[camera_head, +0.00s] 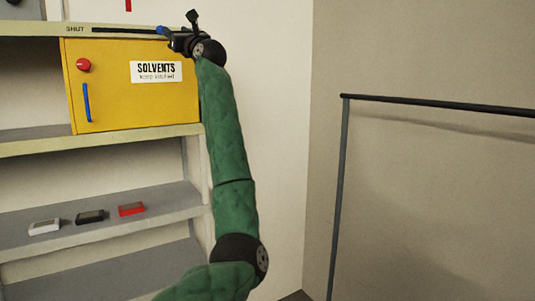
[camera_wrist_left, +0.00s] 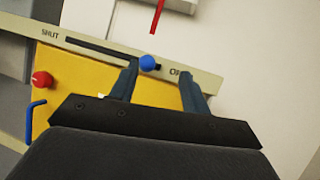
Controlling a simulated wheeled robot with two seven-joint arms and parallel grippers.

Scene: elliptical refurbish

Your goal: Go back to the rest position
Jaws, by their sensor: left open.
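My left gripper (camera_head: 174,36) is raised at the right end of a shelf-edge strip (camera_head: 115,29) with a dark slot, above a yellow cabinet (camera_head: 110,110). In the left wrist view the gripper (camera_wrist_left: 162,68) is open. A round blue knob (camera_wrist_left: 149,62) shows between its fingers, nearer the left one; I cannot tell whether they touch. The knob is at the right end of the slot, by lettering starting with "O" and partly hidden by a finger. "SHUT" is at the left end. My right gripper is not in view.
The cabinet door is closed, with a red knob (camera_head: 83,65), a blue handle (camera_head: 87,103) and a "SOLVENTS" label (camera_head: 156,71). Small white (camera_head: 44,227), black (camera_head: 91,216) and red (camera_head: 131,209) items lie on a lower shelf. A dark rail (camera_head: 440,101) stands right.

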